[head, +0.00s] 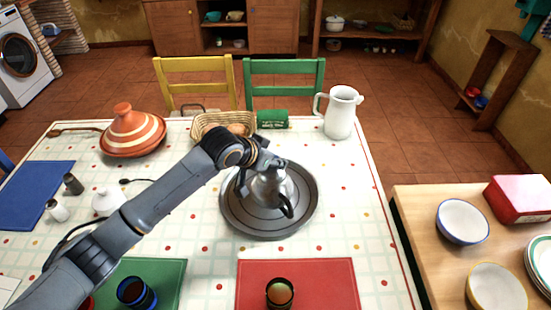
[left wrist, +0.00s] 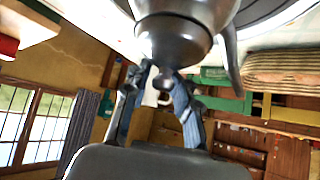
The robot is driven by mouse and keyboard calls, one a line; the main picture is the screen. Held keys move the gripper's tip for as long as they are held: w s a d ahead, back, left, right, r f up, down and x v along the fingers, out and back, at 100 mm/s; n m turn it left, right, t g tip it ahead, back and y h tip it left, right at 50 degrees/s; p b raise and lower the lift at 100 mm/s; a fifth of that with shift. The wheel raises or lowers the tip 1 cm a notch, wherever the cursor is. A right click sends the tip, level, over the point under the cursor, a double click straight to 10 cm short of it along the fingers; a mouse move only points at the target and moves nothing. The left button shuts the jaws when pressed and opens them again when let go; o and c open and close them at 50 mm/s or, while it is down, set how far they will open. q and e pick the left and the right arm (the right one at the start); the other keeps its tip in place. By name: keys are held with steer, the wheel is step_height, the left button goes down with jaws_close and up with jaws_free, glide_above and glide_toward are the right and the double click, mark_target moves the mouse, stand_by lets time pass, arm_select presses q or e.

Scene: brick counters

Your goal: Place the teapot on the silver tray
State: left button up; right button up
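The silver teapot (head: 270,186) is upright over the middle of the round silver tray (head: 240,222), its dark spout or handle towards the front right. I cannot tell whether its base touches the tray. My left gripper (head: 264,160) is at the teapot's top. In the left wrist view the picture is inverted: the teapot's dark lid (left wrist: 172,45) is at the top, and the fingertips of my left gripper (left wrist: 155,80) close together around its knob. The tray's rim (left wrist: 275,18) shows behind. My right gripper is not in view.
A wicker basket (head: 205,122), a green can (head: 272,119) and a white pitcher (head: 340,115) stand behind the tray. An orange tagine (head: 132,135) is at the left. A cup (head: 280,292) stands on the red placemat (head: 320,275) in front. Bare tablecloth lies right of the tray.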

arm_select(q)
steer(key=shift+o, duration=0.3)
steer(key=v, duration=1.2)
steer(key=shift+s, duration=0.1)
